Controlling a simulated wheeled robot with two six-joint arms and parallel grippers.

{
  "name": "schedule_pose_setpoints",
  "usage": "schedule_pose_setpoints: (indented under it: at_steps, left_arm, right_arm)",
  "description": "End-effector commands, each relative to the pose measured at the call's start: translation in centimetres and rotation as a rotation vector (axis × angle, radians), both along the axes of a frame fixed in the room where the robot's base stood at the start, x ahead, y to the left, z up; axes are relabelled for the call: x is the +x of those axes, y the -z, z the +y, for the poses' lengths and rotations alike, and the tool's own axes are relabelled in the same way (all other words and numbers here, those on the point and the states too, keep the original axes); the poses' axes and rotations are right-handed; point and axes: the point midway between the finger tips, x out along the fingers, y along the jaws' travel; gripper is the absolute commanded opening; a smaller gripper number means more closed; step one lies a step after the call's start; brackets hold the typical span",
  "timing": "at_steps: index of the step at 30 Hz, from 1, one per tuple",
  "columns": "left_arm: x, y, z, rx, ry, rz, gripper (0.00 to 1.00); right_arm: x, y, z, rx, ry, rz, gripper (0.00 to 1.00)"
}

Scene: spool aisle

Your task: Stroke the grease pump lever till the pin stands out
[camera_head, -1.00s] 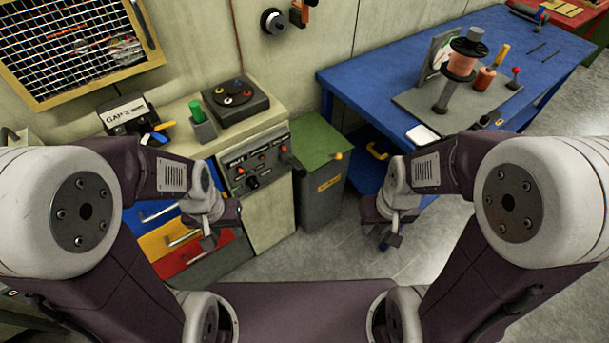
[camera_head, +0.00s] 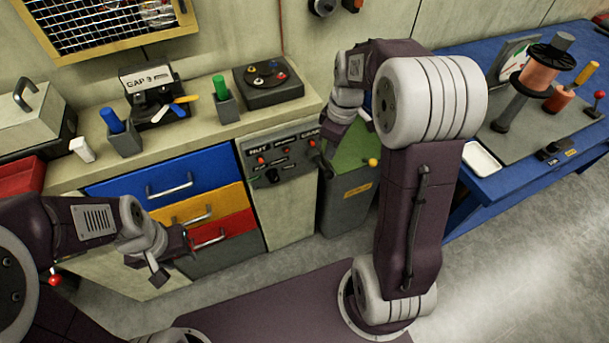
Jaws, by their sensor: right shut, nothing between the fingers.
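A control panel (camera_head: 275,158) with small red knobs and lettering is set in the front of the pale cabinet. A dark lever (camera_head: 317,158) sticks out at its right end; I cannot tell for certain that it is the grease pump's. No pin can be made out. My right gripper (camera_head: 326,146) is shut and empty, close to this dark lever; I cannot tell if they touch. Its fingertips are small and partly lost against the dark parts. My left gripper (camera_head: 172,262) hangs in front of the drawers, apart from the panel, with its finger gap unclear.
A green-lidded bin (camera_head: 343,205) with a yellow knob stands right of the panel. A black device with coloured buttons (camera_head: 268,82) and a green-handled holder (camera_head: 225,103) are on the cabinet top. The blue table (camera_head: 480,190) with a copper spool is at right. Floor is free between.

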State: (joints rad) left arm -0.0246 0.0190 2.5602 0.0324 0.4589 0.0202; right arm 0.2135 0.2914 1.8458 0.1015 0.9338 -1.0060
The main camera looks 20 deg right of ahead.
Motion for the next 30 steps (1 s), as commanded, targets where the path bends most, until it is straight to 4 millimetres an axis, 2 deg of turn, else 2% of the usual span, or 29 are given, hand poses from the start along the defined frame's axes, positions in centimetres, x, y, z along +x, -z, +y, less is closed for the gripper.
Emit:
schedule_pose_setpoints:
  at_steps: [1, 3, 17, 23, 30]
  left_arm:
    - [0.0, 0.7, 0.0, 0.0, 0.0, 0.0, 0.36]
    - [0.0, 0.8, 0.0, 0.0, 0.0, 0.0, 0.36]
    - [0.0, 1.1, 0.0, 0.0, 0.0, -0.001, 0.36]
    - [0.0, 3.1, 0.0, 0.0, 0.0, 0.0, 0.36]
    - [0.0, 6.6, 0.0, 0.0, 0.0, 0.0, 0.36]
  right_arm:
    - [-0.2, 1.0, -0.4, 0.002, 0.012, 0.009, 0.0]
    - [-0.3, 1.3, -0.7, 0.003, 0.022, 0.014, 0.0]
    - [-0.4, 1.7, -0.8, 0.003, 0.028, 0.015, 0.0]
    - [-0.3, 3.6, -0.7, 0.003, 0.028, 0.015, 0.0]
    - [-0.1, 7.1, -0.5, 0.003, 0.027, 0.014, 0.0]
